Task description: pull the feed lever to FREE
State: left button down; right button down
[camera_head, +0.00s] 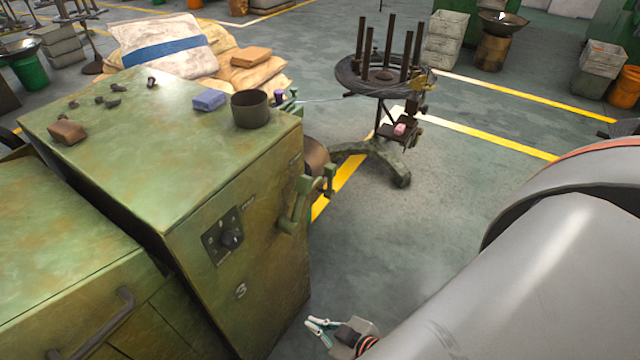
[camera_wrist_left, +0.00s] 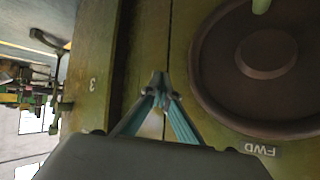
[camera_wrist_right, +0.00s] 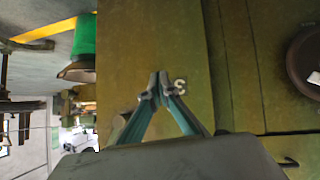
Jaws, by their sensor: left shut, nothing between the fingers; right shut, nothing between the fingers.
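A green lever (camera_head: 293,208), which looks like the feed lever, stands on the right-hand side of the green machine (camera_head: 265,255). My right gripper (camera_head: 309,325) is shut and empty, low in front of the machine, below and apart from the lever. In the right wrist view its fingertips (camera_wrist_right: 160,88) meet close to the painted number 3 (camera_wrist_right: 180,87). My left gripper (camera_wrist_left: 160,85) is shut and empty, seen only in its wrist view, beside a dark round wheel (camera_wrist_left: 262,60) and the lettering FWD (camera_wrist_left: 260,149).
A rotary switch panel (camera_head: 222,238) is on the machine's front. A dark cup (camera_head: 250,108), a blue block (camera_head: 209,100) and small parts lie on top. A wire reel stand (camera_head: 385,75) stands behind.

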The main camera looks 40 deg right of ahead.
pick_arm(q)
jog(key=shift+a, duration=0.1)
pick_arm(e)
jog(key=shift+a, duration=0.15)
pick_arm(q)
jog(key=shift+f, duration=0.1)
